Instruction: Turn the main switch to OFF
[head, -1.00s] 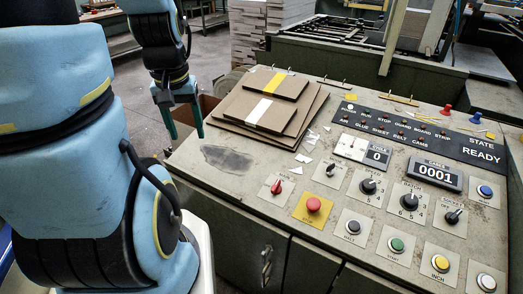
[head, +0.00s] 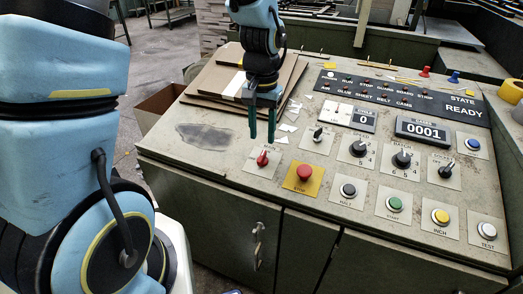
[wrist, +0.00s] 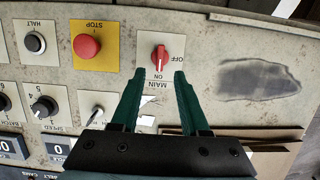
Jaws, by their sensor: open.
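The main switch is a red rotary knob (head: 262,158) on a pale plate at the panel's front left. In the wrist view the red knob (wrist: 160,57) shows upside down, with MAIN and ON on the near side and OFF at the upper right. Its handle lies roughly along the line toward ON. My gripper (head: 262,138) points down over the switch plate. In the wrist view its green fingers (wrist: 160,76) are open and empty, with their tips on either side of the knob's near end. Whether they touch the knob cannot be told.
A yellow-backed red STOP button (head: 304,173) sits right beside the switch. A black selector (head: 319,134) and the speed knob (head: 358,148) lie further right and back. Stacked greyboard sheets (head: 208,84) lie behind. A bare dark patch (head: 206,135) is at left.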

